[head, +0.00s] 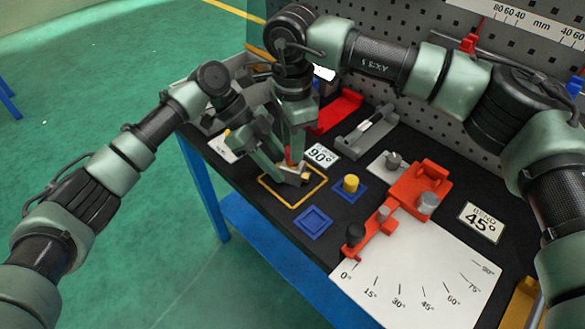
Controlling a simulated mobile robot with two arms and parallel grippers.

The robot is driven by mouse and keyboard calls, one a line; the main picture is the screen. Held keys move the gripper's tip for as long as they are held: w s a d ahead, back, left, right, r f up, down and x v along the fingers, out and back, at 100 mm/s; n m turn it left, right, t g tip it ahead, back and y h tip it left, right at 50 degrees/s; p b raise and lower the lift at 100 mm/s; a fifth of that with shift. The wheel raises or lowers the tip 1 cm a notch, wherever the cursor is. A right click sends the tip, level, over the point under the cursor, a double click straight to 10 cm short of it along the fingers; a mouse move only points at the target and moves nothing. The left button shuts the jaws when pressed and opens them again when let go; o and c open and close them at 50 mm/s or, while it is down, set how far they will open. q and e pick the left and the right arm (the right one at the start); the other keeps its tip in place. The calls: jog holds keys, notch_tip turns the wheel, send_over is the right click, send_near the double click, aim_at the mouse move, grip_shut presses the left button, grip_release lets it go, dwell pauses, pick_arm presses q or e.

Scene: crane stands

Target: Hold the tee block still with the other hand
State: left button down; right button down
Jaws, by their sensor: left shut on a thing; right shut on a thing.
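A small pale, metallic-looking piece, which I take for the tee block (298,171), is at the yellow-outlined square on the bench. My grippers hide much of it, so its full shape cannot be made out. My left gripper (277,173) reaches in from the left, low over the outline, and is shut on it. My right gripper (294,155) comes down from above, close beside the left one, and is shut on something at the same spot. A bit of red shows between the fingers. The exact contact points are hidden.
A blue square pad (313,222) and a yellow cylinder (351,184) on a blue base are nearby. The red bending jig (415,190) with its white angle plate (420,285) stands to the right. A grey vise-like fixture (367,134) and pegboard are behind.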

jog(key=shift+r, duration=1.85)
pick_arm(q)
jog(key=c, duration=0.9)
grip_release()
jog(key=shift+o, duration=0.2)
